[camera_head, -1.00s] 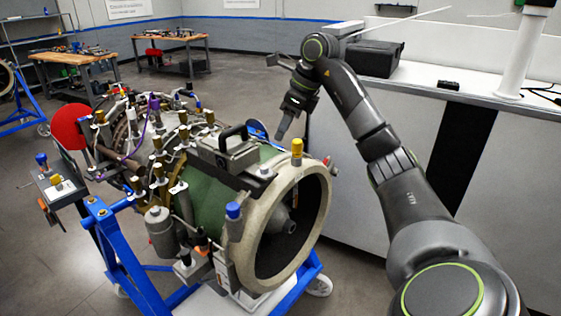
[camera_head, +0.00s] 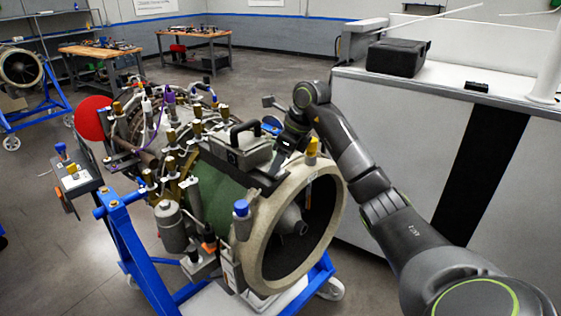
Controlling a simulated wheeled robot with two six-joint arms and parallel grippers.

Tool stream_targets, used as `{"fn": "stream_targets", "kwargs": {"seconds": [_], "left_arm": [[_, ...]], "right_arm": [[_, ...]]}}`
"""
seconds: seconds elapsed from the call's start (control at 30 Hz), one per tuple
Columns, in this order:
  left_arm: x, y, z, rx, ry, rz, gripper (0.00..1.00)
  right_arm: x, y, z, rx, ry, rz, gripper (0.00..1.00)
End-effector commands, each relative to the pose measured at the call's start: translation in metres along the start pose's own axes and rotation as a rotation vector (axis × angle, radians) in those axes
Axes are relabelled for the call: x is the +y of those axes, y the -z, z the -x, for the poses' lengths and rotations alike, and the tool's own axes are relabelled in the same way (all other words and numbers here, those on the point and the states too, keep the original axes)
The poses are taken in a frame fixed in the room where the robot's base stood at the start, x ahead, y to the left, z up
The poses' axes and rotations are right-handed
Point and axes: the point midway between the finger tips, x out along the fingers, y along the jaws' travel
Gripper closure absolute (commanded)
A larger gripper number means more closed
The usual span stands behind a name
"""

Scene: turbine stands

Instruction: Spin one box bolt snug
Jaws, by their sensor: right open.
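A grey box with a black carry handle (camera_head: 243,150) sits on top of the green-banded turbine (camera_head: 218,187). Its bolts are too small to make out. My right gripper (camera_head: 279,161) comes in from the right and points down close beside the box's right end, above the turbine's pale front ring. It is open, and I see nothing between its fingers. I cannot tell whether it touches the box or its bracket. My left gripper is out of view.
The turbine rests on a blue wheeled stand (camera_head: 137,255). A yellow-capped fitting (camera_head: 312,147) and a blue-capped one (camera_head: 241,208) rise from the front ring. A white counter (camera_head: 440,82) with a black case (camera_head: 397,57) stands at the right.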

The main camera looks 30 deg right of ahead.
Motion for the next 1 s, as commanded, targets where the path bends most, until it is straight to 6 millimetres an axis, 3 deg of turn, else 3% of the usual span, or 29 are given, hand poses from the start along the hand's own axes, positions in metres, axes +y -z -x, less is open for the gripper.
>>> {"fn": "stream_targets", "kwargs": {"seconds": [0.13, 0.47, 1.0], "left_arm": [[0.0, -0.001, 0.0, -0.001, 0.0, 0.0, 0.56], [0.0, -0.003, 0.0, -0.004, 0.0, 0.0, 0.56], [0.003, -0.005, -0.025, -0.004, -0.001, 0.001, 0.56]], "right_arm": [[0.0, 0.0, 0.0, 0.0, 0.0, 0.0, 0.59], [0.0, 0.0, 0.0, 0.0, -0.001, 0.0, 1.0], [0.003, 0.0, -0.002, 0.0, 0.106, -0.24, 1.0]]}}
